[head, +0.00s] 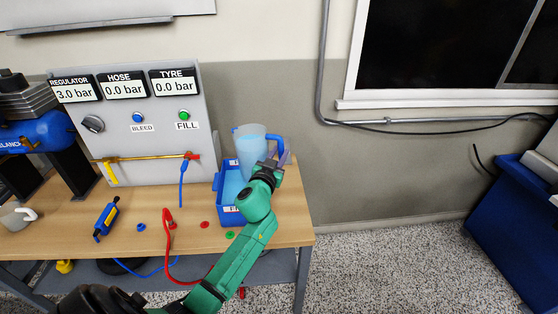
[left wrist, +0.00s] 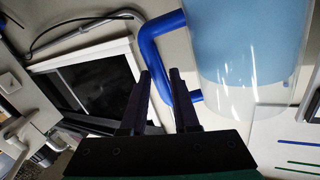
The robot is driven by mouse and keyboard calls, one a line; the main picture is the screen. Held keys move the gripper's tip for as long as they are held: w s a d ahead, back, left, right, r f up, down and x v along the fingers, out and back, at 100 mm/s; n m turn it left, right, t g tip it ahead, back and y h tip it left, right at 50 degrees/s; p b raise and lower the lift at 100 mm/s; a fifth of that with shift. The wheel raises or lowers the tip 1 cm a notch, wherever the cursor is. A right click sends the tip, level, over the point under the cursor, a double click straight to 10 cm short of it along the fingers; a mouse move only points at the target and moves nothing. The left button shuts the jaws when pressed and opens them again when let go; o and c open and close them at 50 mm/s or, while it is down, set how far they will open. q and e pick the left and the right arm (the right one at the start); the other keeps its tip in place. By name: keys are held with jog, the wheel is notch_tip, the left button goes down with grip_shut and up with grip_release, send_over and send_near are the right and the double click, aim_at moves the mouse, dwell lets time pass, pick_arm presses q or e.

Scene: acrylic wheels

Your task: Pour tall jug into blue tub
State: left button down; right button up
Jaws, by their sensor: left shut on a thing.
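The tall jug (head: 251,148) is clear with pale blue contents and a blue handle (head: 271,139). It stands close to upright over or beside the back right of the blue tub (head: 231,215); its base is partly hidden by my arm, so I cannot tell whether it touches the tub. My left gripper (head: 272,168) is shut on the jug's handle. In the left wrist view the fingers (left wrist: 158,100) sit around the blue handle (left wrist: 158,70), beside the clear jug wall (left wrist: 245,95). The tub stands on the bench, pale blue inside. My right gripper is not in view.
A wooden bench (head: 130,238) carries a gauge panel (head: 140,120), a blue tool (head: 106,218), a red hose (head: 170,235), small coloured discs and a white mug (head: 17,217). A blue cabinet (head: 510,230) stands at the right. The floor between is clear.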

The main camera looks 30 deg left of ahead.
pick_arm(q)
jog(key=shift+w+r, duration=0.1)
jog(key=shift+r, duration=0.35)
jog(key=shift+s+d+r, duration=0.15)
jog(key=shift+s+r, duration=0.3)
jog(key=shift+s, duration=0.2)
jog(key=shift+w+f+m, duration=0.1)
jog(key=shift+f+m, duration=0.05)
jog(key=shift+m, duration=0.25)
jog(key=shift+w+d+f+n+b, duration=0.15)
jog(key=shift+d+f+n+b, duration=0.15)
jog(key=shift+f+n+b, duration=0.5)
jog(key=r, duration=0.1)
jog(key=r+n+p, duration=0.1)
jog(key=r+p, duration=0.1)
jog(key=shift+d+r+n, duration=0.1)
jog(key=shift+d+n, duration=0.15)
jog(key=shift+n, duration=0.05)
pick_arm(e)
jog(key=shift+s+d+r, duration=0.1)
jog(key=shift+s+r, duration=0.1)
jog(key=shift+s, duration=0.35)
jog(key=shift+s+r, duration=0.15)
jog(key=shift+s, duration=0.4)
